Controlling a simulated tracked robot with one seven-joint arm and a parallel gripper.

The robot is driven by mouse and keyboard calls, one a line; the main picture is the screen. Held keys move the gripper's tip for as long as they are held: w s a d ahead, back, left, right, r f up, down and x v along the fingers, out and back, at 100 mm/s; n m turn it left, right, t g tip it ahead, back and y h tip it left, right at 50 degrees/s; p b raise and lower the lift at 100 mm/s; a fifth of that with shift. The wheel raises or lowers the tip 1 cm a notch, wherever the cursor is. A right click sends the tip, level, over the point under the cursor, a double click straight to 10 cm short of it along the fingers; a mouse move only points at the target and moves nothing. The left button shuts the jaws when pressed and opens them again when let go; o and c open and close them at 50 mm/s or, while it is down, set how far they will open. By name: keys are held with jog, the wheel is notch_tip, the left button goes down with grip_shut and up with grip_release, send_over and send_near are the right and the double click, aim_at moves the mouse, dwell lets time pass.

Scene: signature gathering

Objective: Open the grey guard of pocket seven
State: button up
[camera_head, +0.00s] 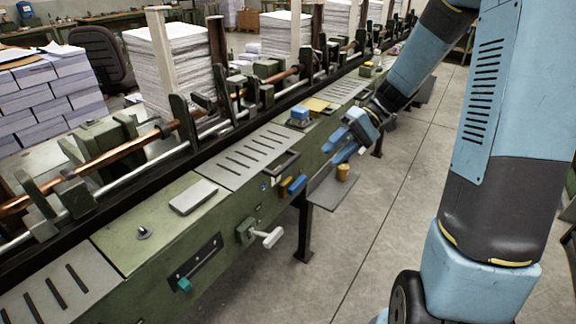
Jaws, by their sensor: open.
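A grey slotted guard plate (245,152) lies flat on top of the green machine, with a black bar handle (281,163) near its front right edge. It looks closed. Other grey slotted plates lie farther along (337,92) and at the lower left (55,290). No pocket number can be read, so I cannot tell which guard is pocket seven's. My gripper (337,147), with blue fingers, is open and looks empty. It is to the right of the black handle, apart from it, beside the machine's front edge.
A blue block (300,115) stands on the machine top. A white-handled lever (270,237) sticks out of the front. Paper stacks (170,80) stand behind. The floor at right is clear.

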aim_at(290, 165)
jog(key=w+d+f+m+t+y, duration=0.1)
jog(key=w+d+f+t+y, duration=0.1)
jog(key=w+f+y, duration=0.7)
jog(key=shift+h, duration=0.4)
jog(key=a, duration=0.4)
jog(key=a+f, duration=0.1)
jog(key=a, duration=0.9)
jog(key=shift+s+f, duration=0.15)
jog(key=shift+s, duration=0.15)
grip_shut()
jog(key=shift+d+f, duration=0.1)
jog(key=shift+d, duration=0.05)
